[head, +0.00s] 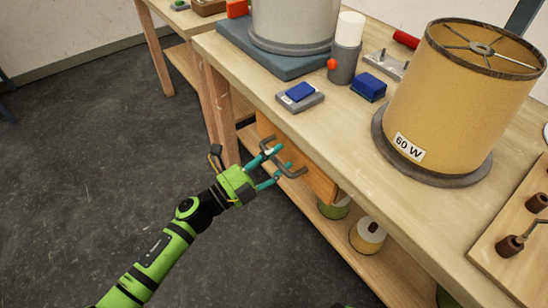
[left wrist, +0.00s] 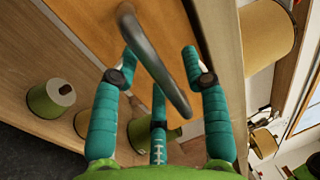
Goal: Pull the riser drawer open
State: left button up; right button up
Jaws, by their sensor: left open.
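The riser drawer (head: 318,184) has an orange-brown wooden front below the worktop edge. Its front fills the upper left of the left wrist view (left wrist: 85,25). A grey curved bar handle (head: 292,172) is fixed to it. My left gripper (head: 270,167), green with teal fingers, is open at the handle. In the left wrist view the handle (left wrist: 160,68) passes between the spread fingers (left wrist: 160,75); I cannot tell whether any finger touches it. The drawer's inside does not show. My right gripper is not in view.
The worktop (head: 330,133) above holds a lamp with a tan shade (head: 455,90), a blue block on a grey plate (head: 300,95) and a dark blue block (head: 369,87). A lower shelf (head: 325,232) carries spools (head: 367,236). The floor (head: 80,150) at left is clear.

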pick_arm(q)
grip_shut()
jog(key=shift+s+a, duration=0.1)
jog(key=r+p+v, duration=0.1)
jog(key=r+v, duration=0.1)
jog(key=v, duration=0.8)
jog(key=r+p+v, duration=0.1)
jog(key=r+v, duration=0.1)
jog(key=v, duration=0.9)
jog(key=shift+s+a, duration=0.4)
jog(key=shift+a, duration=0.15)
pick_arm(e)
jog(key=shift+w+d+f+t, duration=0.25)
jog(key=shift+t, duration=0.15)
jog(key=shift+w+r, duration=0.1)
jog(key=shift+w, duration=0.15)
pick_arm(q)
grip_release()
